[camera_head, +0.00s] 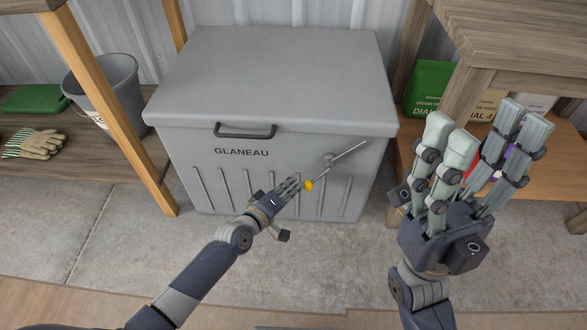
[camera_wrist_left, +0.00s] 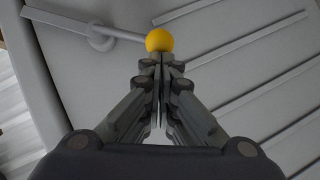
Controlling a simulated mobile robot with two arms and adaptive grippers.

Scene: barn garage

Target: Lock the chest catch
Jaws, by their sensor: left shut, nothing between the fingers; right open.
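The grey chest (camera_head: 270,75) stands against the wall with its lid down, marked GLANEAU, with a dark handle on the front. The catch (camera_head: 341,155) is a thin grey bar on a round pivot at the front right, slanting from upper right down to a yellow knob (camera_head: 308,185) at its lower left end. My left gripper (camera_head: 298,183) is shut and empty, its fingertips right at the knob. In the left wrist view the knob (camera_wrist_left: 159,40) sits just beyond the closed fingertips (camera_wrist_left: 159,60); I cannot tell whether they touch. My right gripper (camera_head: 483,135) is open and empty, raised at the right.
A wooden shelf at the left holds a grey bucket (camera_head: 105,85), gloves (camera_head: 36,144) and a green item (camera_head: 32,98). A wooden bench (camera_head: 520,35) with bags under it stands at the right. The concrete floor before the chest is clear.

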